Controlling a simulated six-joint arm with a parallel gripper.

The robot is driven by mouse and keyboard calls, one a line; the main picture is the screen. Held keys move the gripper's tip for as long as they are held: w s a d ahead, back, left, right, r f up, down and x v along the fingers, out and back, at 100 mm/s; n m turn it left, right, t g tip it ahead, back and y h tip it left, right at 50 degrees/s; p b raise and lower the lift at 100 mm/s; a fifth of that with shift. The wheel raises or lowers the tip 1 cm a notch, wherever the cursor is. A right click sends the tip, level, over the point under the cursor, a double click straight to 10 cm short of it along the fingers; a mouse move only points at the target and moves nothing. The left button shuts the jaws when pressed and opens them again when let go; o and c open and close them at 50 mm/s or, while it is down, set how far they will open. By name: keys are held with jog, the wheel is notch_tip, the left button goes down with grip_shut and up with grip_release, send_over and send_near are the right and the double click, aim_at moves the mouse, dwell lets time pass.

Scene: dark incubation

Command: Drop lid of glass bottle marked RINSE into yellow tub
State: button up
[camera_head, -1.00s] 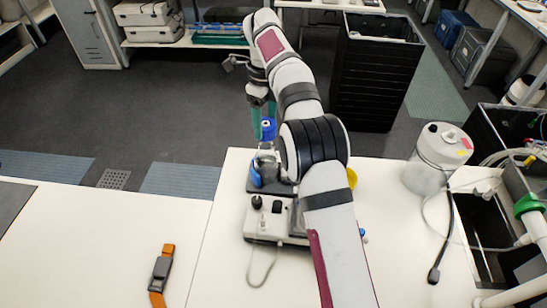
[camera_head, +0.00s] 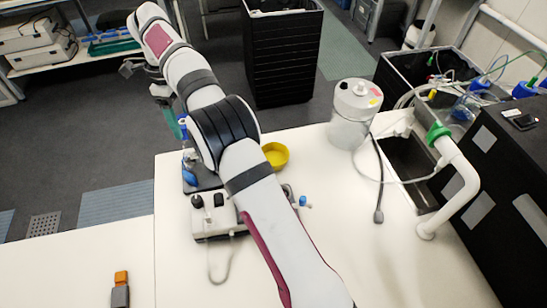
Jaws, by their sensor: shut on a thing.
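My gripper (camera_head: 177,125) is at the far end of my arm, with green fingers pointing down. It is shut on a blue lid (camera_head: 183,129), at the top of a glass bottle (camera_head: 190,156). Whether the lid is on the bottle's neck or just above it I cannot tell. No RINSE mark can be read from here. The bottle is partly hidden behind my arm. The round yellow tub (camera_head: 277,154) is on the white table, just right of my arm. Its visible inside looks empty.
A white device with black knobs (camera_head: 210,222) stands in front of the bottle, partly under my arm. A white-capped canister (camera_head: 352,112) with a tube stands to the right of the tub. A black stacked bin (camera_head: 283,55) is behind the table. The table's front left is mostly clear.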

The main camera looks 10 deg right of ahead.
jog(key=d+f, duration=0.3)
jog(key=d, duration=0.9)
jog(key=d+f, duration=0.3)
jog(key=d, duration=0.8)
jog(key=f, duration=0.5)
jog(key=shift+w+d+f, duration=0.1)
jog(key=shift+d+f, duration=0.3)
jog(key=o, duration=1.3)
notch_tip(320, 180, up, 16)
jog(key=shift+f, duration=0.1)
